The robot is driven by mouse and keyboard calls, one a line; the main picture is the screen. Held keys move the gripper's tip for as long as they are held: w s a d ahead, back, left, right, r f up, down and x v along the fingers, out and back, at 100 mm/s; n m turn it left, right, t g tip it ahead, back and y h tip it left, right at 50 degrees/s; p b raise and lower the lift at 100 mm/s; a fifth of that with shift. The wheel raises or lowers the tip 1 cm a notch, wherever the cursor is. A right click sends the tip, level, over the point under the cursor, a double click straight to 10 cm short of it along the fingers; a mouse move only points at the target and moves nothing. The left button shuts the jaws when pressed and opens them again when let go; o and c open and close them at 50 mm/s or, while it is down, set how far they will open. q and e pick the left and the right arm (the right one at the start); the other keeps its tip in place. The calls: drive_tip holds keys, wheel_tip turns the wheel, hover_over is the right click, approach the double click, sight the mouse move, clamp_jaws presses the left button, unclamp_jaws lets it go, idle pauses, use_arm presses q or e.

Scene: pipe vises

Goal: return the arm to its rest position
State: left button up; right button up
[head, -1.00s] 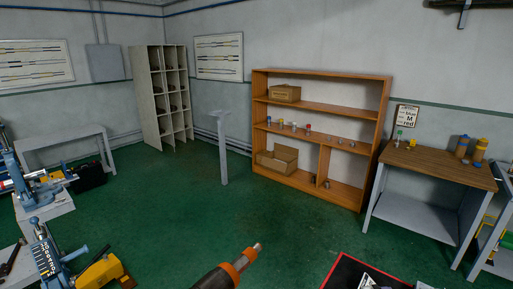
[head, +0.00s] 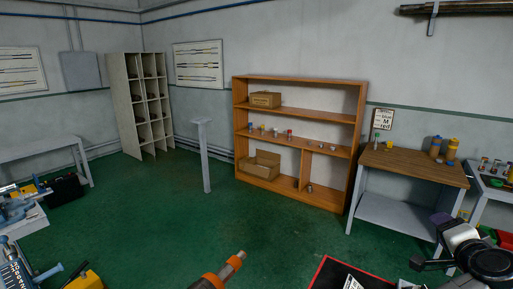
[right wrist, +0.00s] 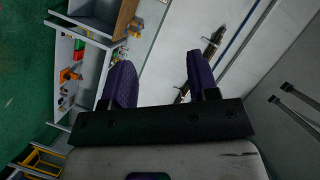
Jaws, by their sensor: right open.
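My right gripper (right wrist: 160,78) shows in the right wrist view with its two purple-padded fingers spread apart and nothing between them. In the head view my right arm comes in at the lower right, and the gripper (head: 428,243) there is in front of the wooden-topped table. It appears clear of the table, though the gap is hard to judge. My left gripper is not in view.
A wooden shelf unit (head: 240,128) stands against the back wall. The wooden-topped table (head: 410,164) is at the right. A grey post (head: 206,160) stands left of the shelf. A red-edged dark surface (head: 325,270) is at the bottom. Green floor (head: 150,210) is open.

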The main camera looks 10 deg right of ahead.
drive_tip(key=s+a+f+n+t+y, duration=0.1)
drive_tip(key=a+n+y, duration=0.2)
drive_tip(key=a+n, duration=0.9)
drive_tip(key=s+a+f+n+g+y, duration=0.2)
drive_tip(key=a+f+n, duration=0.1)
drive_tip(key=a+f, duration=0.8)
drive_tip(key=s+a+f+n+g+y, duration=0.1)
drive_tip(key=s+a+f+n+g, duration=0.1)
drive_tip(key=s+a+f, duration=0.35)
drive_tip(key=s+a+f+n+g+y, duration=0.1)
drive_tip(key=s+a+f, duration=0.15)
drive_tip(key=f, duration=0.55)
drive_tip(key=s+f+n+g, duration=0.1)
drive_tip(key=s+f+g, duration=0.5)
drive_tip(key=s+f, duration=0.85)
drive_tip(key=w+r+p+v, duration=0.1)
drive_tip(key=w+p+v, duration=0.1)
drive_tip(key=p+v, duration=1)
drive_tip(key=w+r+p+v, duration=0.1)
drive_tip(key=w+p+v, duration=0.2)
drive_tip(key=p+v, duration=0.9)
drive_tip(key=shift+a+r+p, duration=0.35)
drive_tip(key=shift+r+p, duration=0.05)
